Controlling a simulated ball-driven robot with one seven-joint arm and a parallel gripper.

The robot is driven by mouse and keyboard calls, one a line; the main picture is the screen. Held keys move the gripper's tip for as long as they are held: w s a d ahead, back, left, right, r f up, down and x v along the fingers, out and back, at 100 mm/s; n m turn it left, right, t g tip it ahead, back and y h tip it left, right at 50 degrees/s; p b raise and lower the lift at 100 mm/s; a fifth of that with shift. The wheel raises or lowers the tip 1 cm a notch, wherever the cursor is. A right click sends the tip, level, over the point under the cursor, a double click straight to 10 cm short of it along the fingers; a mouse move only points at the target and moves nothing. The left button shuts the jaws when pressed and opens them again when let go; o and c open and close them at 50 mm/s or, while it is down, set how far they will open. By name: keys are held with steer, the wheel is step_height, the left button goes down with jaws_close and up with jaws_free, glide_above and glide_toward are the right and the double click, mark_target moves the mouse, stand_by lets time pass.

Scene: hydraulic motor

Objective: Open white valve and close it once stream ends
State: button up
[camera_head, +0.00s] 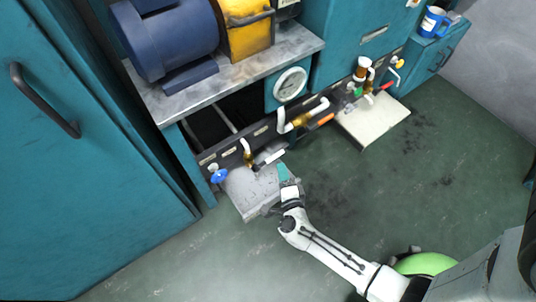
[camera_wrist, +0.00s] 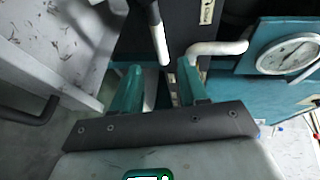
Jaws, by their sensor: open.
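The white valve's lever (camera_head: 272,157) sticks out from the dark pipe panel above a grey tray, beside a brass fitting with a white pipe. In the wrist view the white lever (camera_wrist: 158,36) comes down from the top edge, and its end lies close to the gap between my fingertips. My gripper (camera_head: 284,170) is just below and right of the lever in the head view. In the wrist view my gripper (camera_wrist: 160,75) is open, with its two teal fingers apart and nothing held. I cannot tell whether it touches the lever. No stream is visible.
The grey tray (camera_head: 250,192) lies on the floor below the panel. A blue handwheel (camera_head: 218,176) is to its left. A pressure gauge (camera_head: 290,85), an orange lever (camera_head: 325,120) and a pale tray (camera_head: 375,118) are to the right. Green floor (camera_head: 440,150) is clear at right.

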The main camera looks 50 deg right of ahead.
mark_target(269, 159)
steer(key=b+x, duration=0.3)
steer(key=x, duration=0.7)
steer(key=shift+w+b, duration=0.15)
steer(key=shift+b, duration=0.15)
steer(key=shift+c, duration=0.3)
jaws_close()
